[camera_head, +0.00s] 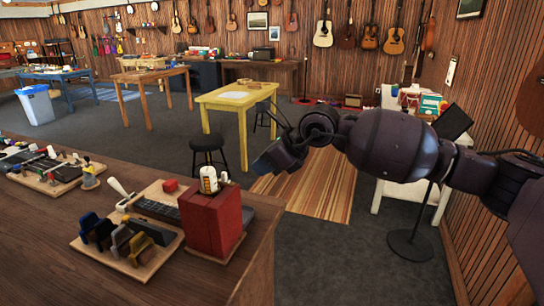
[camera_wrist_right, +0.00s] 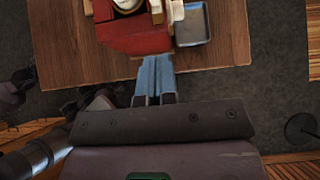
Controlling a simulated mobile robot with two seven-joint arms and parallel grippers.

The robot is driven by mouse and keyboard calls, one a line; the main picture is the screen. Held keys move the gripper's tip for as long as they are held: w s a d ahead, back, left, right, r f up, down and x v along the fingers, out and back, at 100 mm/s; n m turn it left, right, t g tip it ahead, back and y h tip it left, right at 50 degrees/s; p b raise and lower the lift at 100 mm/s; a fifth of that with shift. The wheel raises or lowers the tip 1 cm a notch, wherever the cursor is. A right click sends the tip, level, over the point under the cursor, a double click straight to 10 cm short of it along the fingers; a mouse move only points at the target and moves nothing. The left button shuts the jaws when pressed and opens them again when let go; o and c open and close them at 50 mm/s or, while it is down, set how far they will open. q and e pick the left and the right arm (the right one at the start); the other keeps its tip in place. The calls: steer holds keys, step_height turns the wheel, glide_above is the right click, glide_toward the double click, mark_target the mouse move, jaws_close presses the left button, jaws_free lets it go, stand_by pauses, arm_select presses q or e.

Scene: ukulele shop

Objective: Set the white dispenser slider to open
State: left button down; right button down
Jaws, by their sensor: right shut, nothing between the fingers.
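A small white object (camera_head: 208,179), which may be the dispenser, shows at the top of a red box (camera_head: 213,222) near the right end of the wooden counter. I cannot make out its slider or setting. In the right wrist view the red box (camera_wrist_right: 135,40) is at the top, with a white round part (camera_wrist_right: 127,4) cut off by the frame edge. My right gripper (camera_head: 262,167) is to the right of the box, off the counter's edge. Its blue fingers (camera_wrist_right: 155,75) are together and empty, pointing toward the box; contact cannot be judged. My left gripper is not in view.
A rack of clamps (camera_head: 120,243) stands left of the red box. A grey tray (camera_wrist_right: 192,26) lies beside the box. A black stool (camera_head: 208,146) and a yellow table (camera_head: 222,98) stand beyond the counter (camera_head: 45,235).

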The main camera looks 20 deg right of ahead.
mark_target(222, 179)
steer(key=x, duration=0.4)
steer(key=shift+w+a+f, duration=0.15)
steer(key=shift+a+f, duration=0.05)
steer(key=shift+f, duration=0.05)
steer(key=shift+w+a+r+p, duration=0.1)
steer(key=shift+w+a+p, duration=0.2)
steer(key=shift+a, duration=0.15)
steer(key=shift+w+a+r+p, duration=0.1)
steer(key=shift+w+a+p, duration=0.05)
steer(key=shift+w+a, duration=0.65)
steer(key=shift+a, duration=0.25)
steer(key=shift+f, duration=0.1)
steer(key=w+a+b, duration=0.1)
steer(key=w+a, duration=0.1)
steer(key=a, duration=0.1)
steer(key=shift+w+a+b, duration=0.15)
steer(key=shift+a+b, duration=0.05)
steer(key=shift+b, duration=0.15)
steer(key=shift+d, duration=0.15)
